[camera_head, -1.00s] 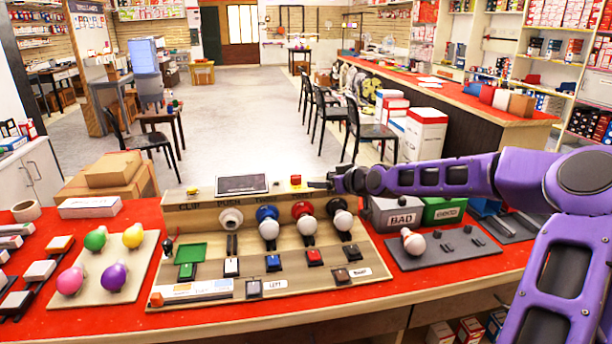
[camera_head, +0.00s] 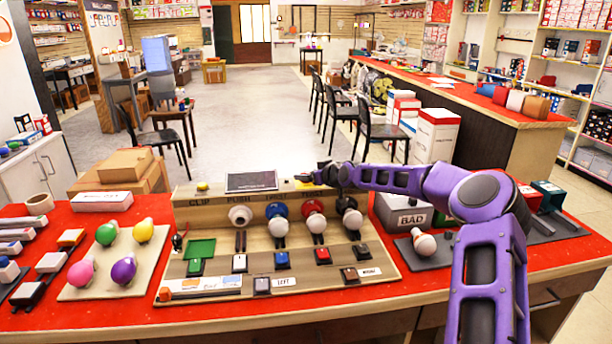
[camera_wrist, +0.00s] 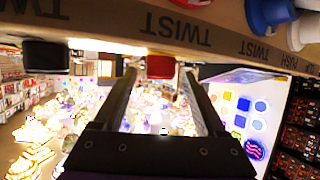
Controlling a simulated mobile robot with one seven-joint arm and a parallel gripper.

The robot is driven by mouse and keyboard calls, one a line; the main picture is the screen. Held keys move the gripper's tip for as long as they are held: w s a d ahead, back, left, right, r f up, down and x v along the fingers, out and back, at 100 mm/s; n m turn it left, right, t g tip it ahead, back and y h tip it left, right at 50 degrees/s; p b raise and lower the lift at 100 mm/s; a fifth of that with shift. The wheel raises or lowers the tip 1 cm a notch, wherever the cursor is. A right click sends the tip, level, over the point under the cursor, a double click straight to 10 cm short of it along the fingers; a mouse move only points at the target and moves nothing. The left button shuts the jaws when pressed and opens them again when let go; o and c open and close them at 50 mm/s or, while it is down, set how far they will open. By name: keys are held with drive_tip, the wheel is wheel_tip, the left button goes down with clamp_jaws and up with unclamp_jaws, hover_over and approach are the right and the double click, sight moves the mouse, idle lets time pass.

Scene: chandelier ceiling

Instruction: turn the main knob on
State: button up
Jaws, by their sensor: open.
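A wooden test board (camera_head: 222,207) stands on the red counter, with bulbs in sockets labelled CLIP, PUSH and TWIST. In the wrist view, a small red knob (camera_wrist: 160,67) with a yellow base sits on the board's top edge. A black block or knob (camera_wrist: 46,56) sits farther left there. I cannot read a label marking either as main. My gripper (camera_head: 312,177) is at the board's top edge, hiding the red knob in the head view. In the wrist view my gripper (camera_wrist: 162,75) is open, its fingers either side of the red knob. Contact is unclear.
A dark screen (camera_head: 250,181) stands on the board's top edge, left of my gripper. Bulbs on a pad (camera_head: 82,291) lie at left. A grey BAD box (camera_head: 398,216) stands at right. The floor behind the counter is open, with chairs (camera_head: 380,130) to the right.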

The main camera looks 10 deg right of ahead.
drive_tip(key=shift+x, duration=1.2)
clamp_jaws()
